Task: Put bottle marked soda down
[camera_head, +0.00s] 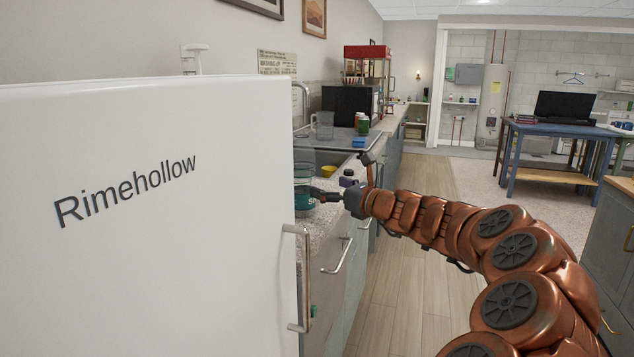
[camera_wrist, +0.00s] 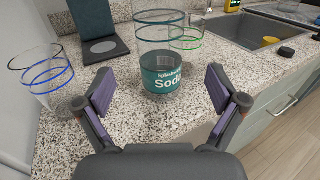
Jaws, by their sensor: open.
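The bottle marked soda (camera_wrist: 165,75) stands upright on the speckled counter (camera_wrist: 110,125) in the wrist view.
A blue-ringed clear glass (camera_wrist: 45,75) stands left, a green-ringed glass (camera_wrist: 187,38) behind the bottle. A sink (camera_wrist: 240,32) lies at the back right. The white fridge (camera_head: 150,220) with its handle stands close left of the arm. Open floor (camera_head: 400,300) lies right of the counter.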

